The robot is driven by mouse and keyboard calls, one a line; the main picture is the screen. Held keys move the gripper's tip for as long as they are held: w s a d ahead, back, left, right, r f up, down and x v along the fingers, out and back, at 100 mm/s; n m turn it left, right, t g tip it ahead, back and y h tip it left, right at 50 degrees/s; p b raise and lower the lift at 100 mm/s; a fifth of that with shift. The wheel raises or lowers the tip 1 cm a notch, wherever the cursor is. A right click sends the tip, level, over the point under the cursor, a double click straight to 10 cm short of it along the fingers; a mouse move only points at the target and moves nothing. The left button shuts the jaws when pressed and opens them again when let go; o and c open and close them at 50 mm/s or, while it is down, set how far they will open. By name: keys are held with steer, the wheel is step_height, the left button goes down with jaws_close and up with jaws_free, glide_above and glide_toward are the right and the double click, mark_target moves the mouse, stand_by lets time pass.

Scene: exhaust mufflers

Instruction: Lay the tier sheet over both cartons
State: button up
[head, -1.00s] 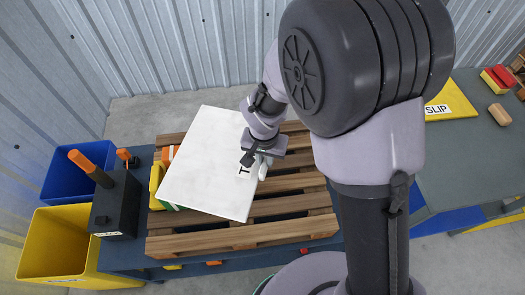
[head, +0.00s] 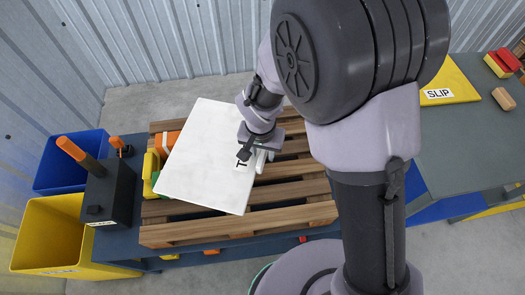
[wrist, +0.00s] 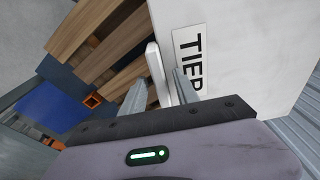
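The tier sheet (head: 205,160) is a white panel with a black-lettered label (wrist: 188,62) near its right edge. It lies over the left part of the pallet, on top of coloured cartons. An orange carton part (head: 172,138) and a yellow part (head: 148,175) show past its left edge; the rest is hidden. My gripper (head: 256,155) is at the sheet's right edge. In the wrist view its two fingers (wrist: 160,90) stand on either side of a white upright tab (wrist: 157,72) at that edge, with narrow gaps showing, so it looks open.
The wooden pallet (head: 290,192) has bare slats right of the sheet. A black box with an orange handle (head: 108,195), a blue bin (head: 60,180) and a yellow bin (head: 45,235) stand at left. A yellow slip sheet (head: 455,75) lies on the right table.

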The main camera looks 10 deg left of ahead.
steer(key=shift+r, duration=0.1)
step_height(320, 180, up, 13)
steer(key=s+p, duration=0.2)
steer(key=p, duration=0.4)
steer(key=s+d+r+m+t+y, duration=0.1)
steer(key=s+d+r+m+t, duration=0.1)
steer(key=d+r, duration=0.85)
steer(key=s+d+r+m+t+y, duration=0.1)
steer(key=s+d+r+t, duration=0.1)
steer(key=s+d+r, duration=0.4)
steer(key=s+r, duration=0.1)
steer(key=s, duration=0.2)
steer(key=shift+s+d+r+b, duration=0.2)
steer(key=shift+s+r+b, duration=0.1)
steer(key=shift+r, duration=0.05)
